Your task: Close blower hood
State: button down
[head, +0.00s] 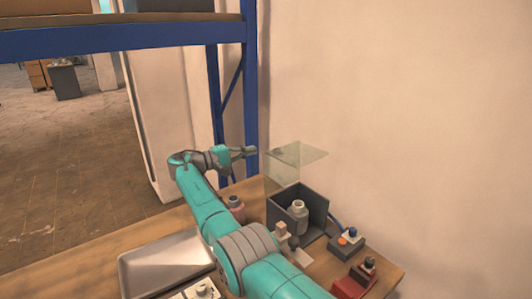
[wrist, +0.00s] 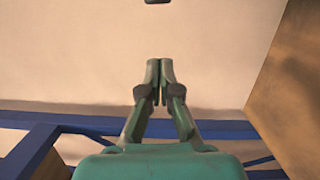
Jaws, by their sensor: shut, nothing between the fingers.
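The blower hood is a clear greenish pane (head: 304,153), raised above a dark grey open-topped box (head: 316,203) on the bench. A second clear pane hangs between it and the box's left side. A pale bottle (head: 298,215) stands inside the box. My gripper (head: 254,151) is level with the raised hood, to its left in the head view, with a small gap in the picture. I cannot tell its depth relative to the hood. In the wrist view the fingertips (wrist: 160,64) are together with nothing between them, and the hood is not clearly seen.
A pinkish bottle (head: 236,207) stands left of the box. A metal tray (head: 165,262) lies at the bench's front left. A small control box with an orange button (head: 343,241) and a red device (head: 356,279) are at right. A blue rack post (head: 251,90) stands behind my gripper.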

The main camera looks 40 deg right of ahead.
jog(key=s+d, duration=0.4)
jog(key=shift+s+r, duration=0.2)
jog(key=shift+s, duration=0.1)
dwell(0.4)
dwell(0.3)
